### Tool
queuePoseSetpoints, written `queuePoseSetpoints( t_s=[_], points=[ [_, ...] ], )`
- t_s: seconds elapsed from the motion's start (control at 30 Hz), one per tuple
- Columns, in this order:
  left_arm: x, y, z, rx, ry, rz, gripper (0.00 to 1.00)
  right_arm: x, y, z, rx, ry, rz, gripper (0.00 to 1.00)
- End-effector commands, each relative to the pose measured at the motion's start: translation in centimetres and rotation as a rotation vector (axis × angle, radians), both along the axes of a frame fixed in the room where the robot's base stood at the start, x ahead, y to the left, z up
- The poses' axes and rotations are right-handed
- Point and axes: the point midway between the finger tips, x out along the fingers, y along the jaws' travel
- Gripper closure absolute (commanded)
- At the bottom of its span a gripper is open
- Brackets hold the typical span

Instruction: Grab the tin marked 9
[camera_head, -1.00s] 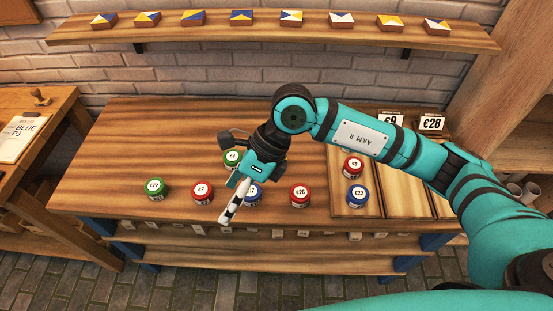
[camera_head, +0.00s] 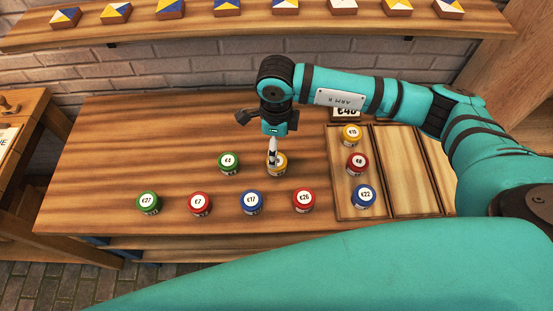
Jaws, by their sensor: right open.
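No tin shows a label that I can clearly read as 9. A yellow tin (camera_head: 281,168) stands on the table, its label mostly hidden by my right gripper (camera_head: 273,150). The gripper points down right over this tin and is open; I cannot tell whether its fingers touch the tin. A red tin (camera_head: 356,166) in the left compartment of the tray has a small label that looks like 8. My left gripper is not in view.
A green tin (camera_head: 228,166) stands left of the yellow one. In front is a row: green 27 (camera_head: 148,207), red 7 (camera_head: 200,208), blue 17 (camera_head: 251,208), red 26 (camera_head: 303,205). The tray (camera_head: 402,170) also holds yellow 15 (camera_head: 350,140) and blue 22 (camera_head: 363,201).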

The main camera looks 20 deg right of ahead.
Motion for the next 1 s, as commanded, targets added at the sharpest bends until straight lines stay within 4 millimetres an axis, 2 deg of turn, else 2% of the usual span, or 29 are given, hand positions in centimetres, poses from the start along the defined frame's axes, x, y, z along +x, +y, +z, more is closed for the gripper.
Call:
queuePoseSetpoints(
  t_s=[0.07,0.13,0.27,0.33,0.43,0.63,0.8,1.0],
  points=[
    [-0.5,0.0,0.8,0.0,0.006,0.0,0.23,-0.1,0.0,-1.5,-0.002,0.005,-0.003,0.18],
    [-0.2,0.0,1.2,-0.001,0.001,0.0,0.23,-0.1,0.0,-2.9,-0.001,0.005,-0.001,0.18],
    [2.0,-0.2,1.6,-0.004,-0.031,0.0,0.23,0.0,0.0,-4.6,0.0,0.002,-0.001,0.18],
    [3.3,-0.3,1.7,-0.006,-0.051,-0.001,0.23,0.0,0.0,-5.0,0.0,0.0,0.0,0.18],
    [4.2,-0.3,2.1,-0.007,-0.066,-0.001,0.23,0.1,0.0,-5.5,0.0,0.001,0.0,0.18],
    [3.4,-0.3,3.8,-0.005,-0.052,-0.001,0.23,0.4,-0.3,-8.1,-0.001,0.005,-0.001,0.18],
    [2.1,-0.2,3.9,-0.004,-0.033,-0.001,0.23,0.5,-0.2,-10.2,0.001,0.002,0.0,0.18],
    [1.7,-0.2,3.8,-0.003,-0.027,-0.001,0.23,0.6,-0.2,-10.5,0.002,-0.001,0.001,0.18]
  ],
)
